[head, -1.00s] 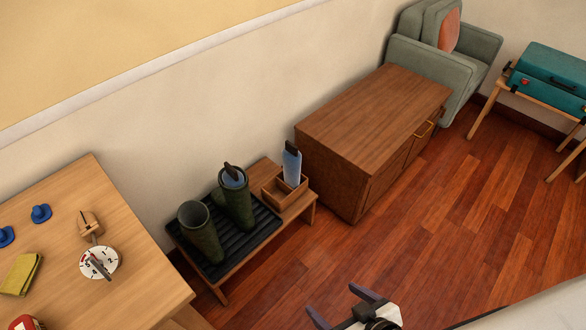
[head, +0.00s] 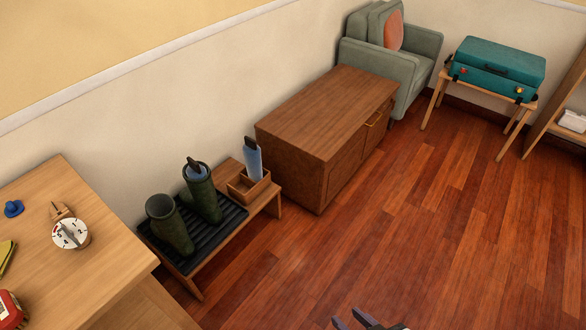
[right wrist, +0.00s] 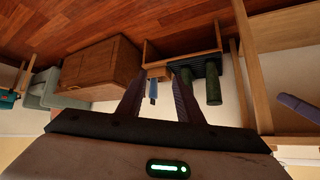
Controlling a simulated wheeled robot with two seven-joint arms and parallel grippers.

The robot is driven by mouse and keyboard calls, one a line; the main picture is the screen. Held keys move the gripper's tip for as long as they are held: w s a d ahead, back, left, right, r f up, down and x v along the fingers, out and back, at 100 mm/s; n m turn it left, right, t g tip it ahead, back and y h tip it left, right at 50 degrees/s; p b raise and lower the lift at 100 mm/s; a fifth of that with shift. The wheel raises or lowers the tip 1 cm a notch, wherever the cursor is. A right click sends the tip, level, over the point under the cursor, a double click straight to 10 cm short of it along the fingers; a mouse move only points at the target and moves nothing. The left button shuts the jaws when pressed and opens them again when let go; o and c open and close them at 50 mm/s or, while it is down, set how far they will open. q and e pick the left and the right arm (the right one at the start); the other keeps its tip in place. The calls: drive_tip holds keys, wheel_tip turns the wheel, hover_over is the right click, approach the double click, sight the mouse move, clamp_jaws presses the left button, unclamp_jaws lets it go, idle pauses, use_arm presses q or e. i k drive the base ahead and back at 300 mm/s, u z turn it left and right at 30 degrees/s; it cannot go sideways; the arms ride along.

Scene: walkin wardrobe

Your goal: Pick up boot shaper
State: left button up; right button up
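One blue boot shaper (head: 253,158) with a dark handle stands upright in a small wooden box (head: 241,188) on a low bench. A second blue shaper (head: 197,170) sits inside the right of two dark green boots (head: 205,201); the left boot (head: 169,225) has an open top. My right gripper (head: 359,320) shows only at the bottom edge, far from the bench. In the upside-down right wrist view, its fingers (right wrist: 158,98) are spread and empty, with the boxed shaper (right wrist: 153,91) visible beyond them. My left gripper is not seen.
The boots stand on a black ribbed tray (head: 233,218). A brown cabinet (head: 325,115) stands right of the bench. A wooden table (head: 92,260) with a white dial timer (head: 70,234) stands at left. Open wood floor (head: 420,220) fills the middle and right.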

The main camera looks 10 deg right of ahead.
sight(251, 151)
drive_tip(key=z, duration=1.15)
drive_tip(key=i, duration=2.75)
drive_tip(key=u, duration=3.3)
